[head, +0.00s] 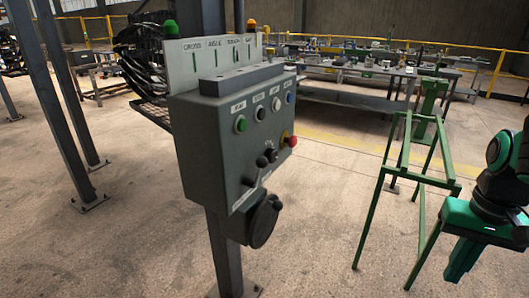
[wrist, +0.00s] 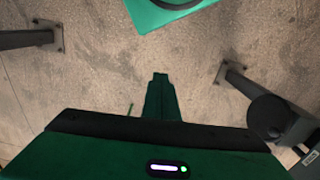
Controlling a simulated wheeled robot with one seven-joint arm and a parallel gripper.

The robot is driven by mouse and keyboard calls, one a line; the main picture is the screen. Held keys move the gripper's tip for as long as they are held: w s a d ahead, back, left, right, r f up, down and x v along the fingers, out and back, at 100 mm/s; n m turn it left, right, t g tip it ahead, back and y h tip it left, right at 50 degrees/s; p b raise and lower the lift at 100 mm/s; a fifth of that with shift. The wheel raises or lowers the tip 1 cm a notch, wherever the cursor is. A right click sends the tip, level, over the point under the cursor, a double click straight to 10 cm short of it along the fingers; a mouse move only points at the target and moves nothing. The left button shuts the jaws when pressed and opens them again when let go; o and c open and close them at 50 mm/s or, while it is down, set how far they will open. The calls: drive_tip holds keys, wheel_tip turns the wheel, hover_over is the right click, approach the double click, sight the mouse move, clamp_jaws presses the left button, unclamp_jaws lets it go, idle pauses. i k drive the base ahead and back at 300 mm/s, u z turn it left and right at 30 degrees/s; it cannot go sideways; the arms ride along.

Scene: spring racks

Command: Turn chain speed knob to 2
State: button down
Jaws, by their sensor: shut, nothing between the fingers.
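The grey control box (head: 225,140) stands on a post left of centre in the head view. Small black knobs (head: 270,155) sit low on its front face, left of a red button (head: 292,141). I cannot tell which one is the chain speed knob, and its setting is not readable. My gripper (head: 461,262) hangs at the right edge of the head view, well away from the box. In the wrist view my gripper (wrist: 160,80) is shut and empty, pointing over the bare floor. The box's lower part shows at the right edge there.
A green metal frame (head: 405,180) stands between my arm and the box. A round black disc (head: 265,220) hangs under the box. Steel posts (head: 60,95) stand at left, and workbenches (head: 350,95) at the back. Floor before the box is clear.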

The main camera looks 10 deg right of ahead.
sight(271, 154)
drive_tip(key=z, duration=2.05)
drive_tip(key=k, duration=1.05)
drive_tip(key=u, duration=1)
drive_tip(key=i, duration=1)
